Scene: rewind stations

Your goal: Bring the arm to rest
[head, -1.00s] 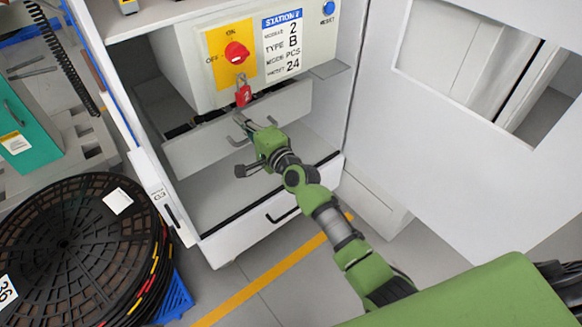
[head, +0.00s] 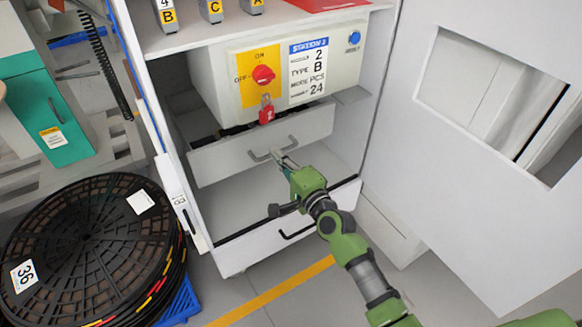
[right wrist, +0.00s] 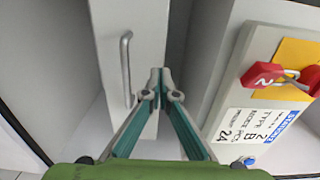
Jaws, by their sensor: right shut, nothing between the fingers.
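My right arm (head: 362,270) reaches up from the lower right into the open cabinet in the head view. Its green gripper (head: 281,158) is shut and empty, close by the metal handle (head: 272,150) of a light grey drawer (head: 215,161). In the right wrist view the fingertips (right wrist: 160,76) meet with nothing between them. The drawer handle (right wrist: 126,68) stands to their left, apart from the fingers. My left gripper is not in view.
Above the drawer, a control box carries a red rotary switch (head: 263,75), a red padlock (head: 266,112) and a blue button (head: 354,38). An open cabinet door (head: 455,170) stands right. Black reels (head: 85,255) stack at left. Yellow-lined floor lies in front.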

